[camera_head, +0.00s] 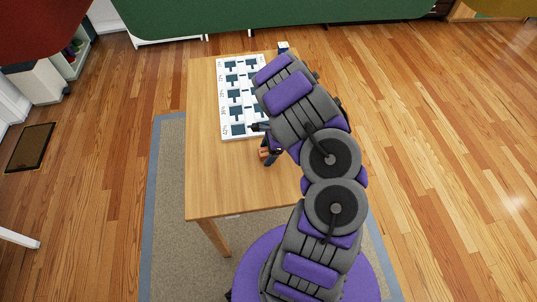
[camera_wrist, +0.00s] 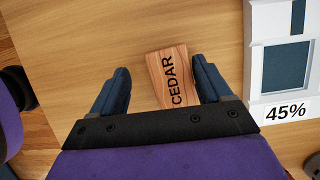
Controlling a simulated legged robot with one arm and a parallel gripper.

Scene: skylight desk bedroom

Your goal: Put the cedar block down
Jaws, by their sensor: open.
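The cedar block (camera_wrist: 173,78) is a reddish-brown wooden block marked "CEDAR". In the wrist view it lies on the table between my gripper's two dark fingers, closer to the right finger. A gap shows on its left side, and part of it is hidden behind the gripper's crossbar. My gripper (camera_wrist: 157,88) is open. In the head view only a small part of the cedar block (camera_head: 265,152) shows beside my gripper (camera_head: 270,145), near the table's middle. My arm hides much of that area.
A white board (camera_head: 222,100) with dark square recesses and percent labels lies on the wooden table (camera_head: 205,180). In the wrist view its edge, labelled "45%" (camera_wrist: 286,111), is right of the block. A small dark object (camera_head: 283,47) stands at the far edge. The table's left side is clear.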

